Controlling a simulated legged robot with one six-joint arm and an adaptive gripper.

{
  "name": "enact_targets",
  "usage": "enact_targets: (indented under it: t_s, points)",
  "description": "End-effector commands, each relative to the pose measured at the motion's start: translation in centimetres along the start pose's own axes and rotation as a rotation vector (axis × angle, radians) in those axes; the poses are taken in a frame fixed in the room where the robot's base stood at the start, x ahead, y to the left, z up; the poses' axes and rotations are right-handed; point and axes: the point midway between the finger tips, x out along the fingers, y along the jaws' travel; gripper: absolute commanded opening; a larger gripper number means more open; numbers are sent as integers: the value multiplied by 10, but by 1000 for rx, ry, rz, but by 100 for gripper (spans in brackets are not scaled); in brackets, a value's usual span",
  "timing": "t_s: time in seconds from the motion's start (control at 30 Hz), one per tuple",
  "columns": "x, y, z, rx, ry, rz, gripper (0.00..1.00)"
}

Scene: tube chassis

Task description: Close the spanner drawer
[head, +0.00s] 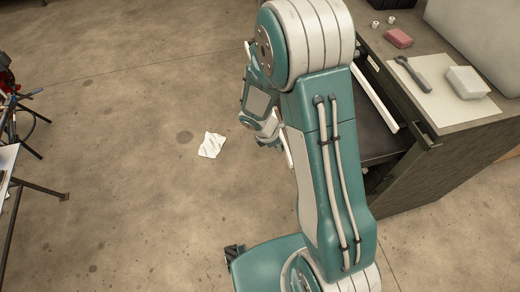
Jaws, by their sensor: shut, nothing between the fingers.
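A workbench cabinet (455,165) stands at the right in the head view. Its drawer (375,130) stands pulled out to the left, with a dark inside and a pale rail along the bench side. My arm hides much of the drawer, including most of its front, so how far it is out is hard to tell. My gripper (270,142) is left of the upper arm, small and partly hidden. It is shut and empty, close to the drawer's outer side; I cannot tell whether it touches.
On the bench top lie a dark spanner (411,73) on a pale sheet (440,105), a white block (467,82) and a pink block (398,38). A crumpled white paper (212,145) lies on the open floor. A stand with legs (38,185) is at the left edge.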

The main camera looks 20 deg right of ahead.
Motion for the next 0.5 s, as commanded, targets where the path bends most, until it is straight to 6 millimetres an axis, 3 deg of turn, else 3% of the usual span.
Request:
enact_targets:
  t_s: [0.1,0.5]
  points:
    - [14,-1,34,8,-1,-5,0]
    - [54,-1,137,8,-2,-3,0]
